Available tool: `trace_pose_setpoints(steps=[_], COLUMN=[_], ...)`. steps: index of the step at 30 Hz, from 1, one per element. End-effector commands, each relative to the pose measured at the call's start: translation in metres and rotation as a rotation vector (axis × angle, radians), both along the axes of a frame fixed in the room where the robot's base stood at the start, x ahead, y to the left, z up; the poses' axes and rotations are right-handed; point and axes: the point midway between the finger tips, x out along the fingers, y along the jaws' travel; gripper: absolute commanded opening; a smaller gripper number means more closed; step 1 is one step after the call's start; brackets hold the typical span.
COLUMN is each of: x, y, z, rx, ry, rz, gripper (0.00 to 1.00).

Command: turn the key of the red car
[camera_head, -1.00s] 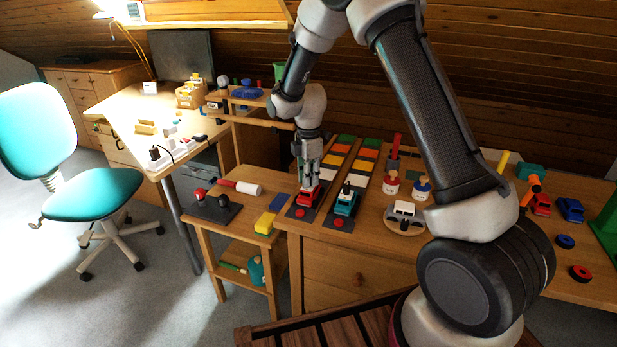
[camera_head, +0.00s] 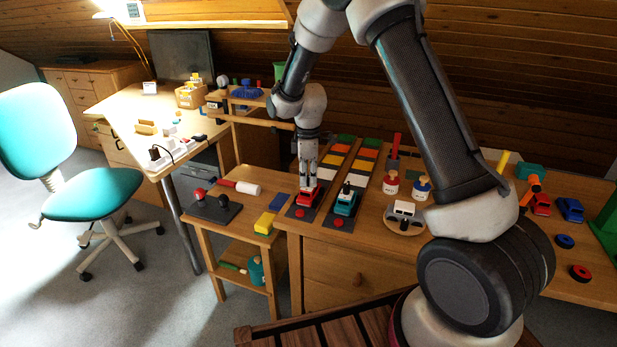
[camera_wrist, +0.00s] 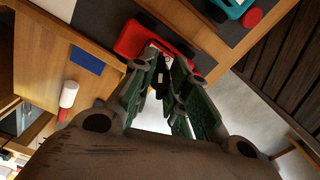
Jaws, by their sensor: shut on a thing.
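The red car (camera_head: 309,198) sits on a dark pad (camera_head: 298,214) near the table's front edge. It also shows in the wrist view (camera_wrist: 136,38), close beyond the fingertips. My gripper (camera_head: 307,184) points down over the car's top. In the wrist view my gripper (camera_wrist: 165,68) has its fingers close together on a small dark piece at the car, which I take to be the key. The fingers hide most of it, and I cannot tell its angle.
A teal car (camera_head: 345,204) stands on its own pad just right of the red car. A blue block (camera_head: 279,202) and a yellow block (camera_head: 264,223) lie to the left. Coloured tiles (camera_head: 362,166) run in rows behind.

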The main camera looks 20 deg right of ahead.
Motion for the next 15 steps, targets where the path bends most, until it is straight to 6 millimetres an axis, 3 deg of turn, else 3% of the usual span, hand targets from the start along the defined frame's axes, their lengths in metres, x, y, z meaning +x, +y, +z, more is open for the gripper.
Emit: trace_pose_setpoints(steps=[15], x=[0.0014], y=[0.0007], z=[0.0008], rx=[0.002], ry=[-0.003], rz=[-0.487], gripper=[0.0])
